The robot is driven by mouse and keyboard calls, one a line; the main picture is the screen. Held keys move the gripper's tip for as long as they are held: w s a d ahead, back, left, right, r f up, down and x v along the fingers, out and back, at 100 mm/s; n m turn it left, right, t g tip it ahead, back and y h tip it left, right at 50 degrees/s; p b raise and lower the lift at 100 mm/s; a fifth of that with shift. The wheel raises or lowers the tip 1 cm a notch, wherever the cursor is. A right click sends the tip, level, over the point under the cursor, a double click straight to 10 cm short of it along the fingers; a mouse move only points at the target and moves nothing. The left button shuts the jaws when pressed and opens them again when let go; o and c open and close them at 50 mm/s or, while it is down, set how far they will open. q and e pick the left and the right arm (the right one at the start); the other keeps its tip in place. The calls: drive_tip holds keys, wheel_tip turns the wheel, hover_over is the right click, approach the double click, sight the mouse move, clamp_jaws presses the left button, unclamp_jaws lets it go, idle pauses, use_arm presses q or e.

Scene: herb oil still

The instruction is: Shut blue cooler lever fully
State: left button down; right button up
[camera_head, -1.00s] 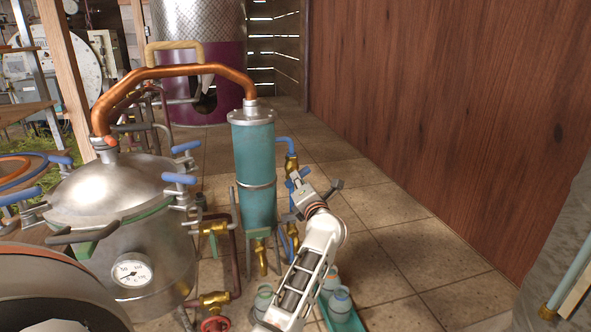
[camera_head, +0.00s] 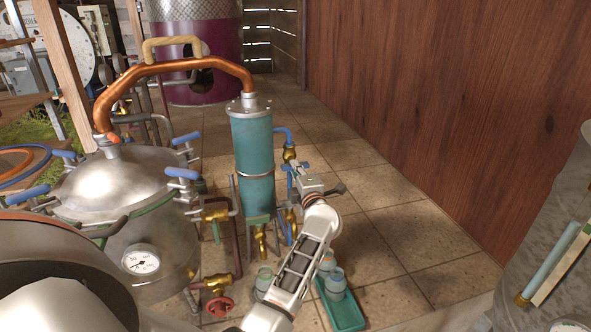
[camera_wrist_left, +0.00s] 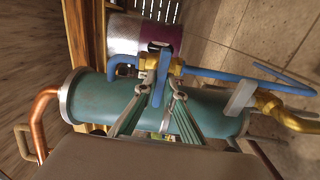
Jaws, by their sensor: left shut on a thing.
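The blue lever (camera_wrist_left: 159,84) is attached to a brass valve (camera_wrist_left: 176,67) in the left wrist view. The same brass valve (camera_head: 289,153) sits on a blue pipe beside the teal cooler cylinder (camera_head: 255,155) in the head view. My left gripper (camera_wrist_left: 159,92) is shut on the blue lever, with one finger on each side of it. In the head view my left gripper (camera_head: 301,174) is just right of the cylinder, below the valve, and partly hides the lever. I cannot tell the lever's exact angle. My right gripper is not in view.
A steel pot with a gauge (camera_head: 141,262) stands left of the cooler, joined to it by a copper pipe (camera_head: 177,68). A red valve wheel (camera_head: 219,307) is low in front. Jars stand in a green tray (camera_head: 349,317). Tiled floor is free toward the wooden wall (camera_head: 450,100).

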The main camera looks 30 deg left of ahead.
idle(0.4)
use_arm(q)
drive_tip(key=c, duration=2.1)
unclamp_jaws()
drive_tip(key=shift+c, duration=0.2)
drive_tip(key=shift+d, duration=0.1)
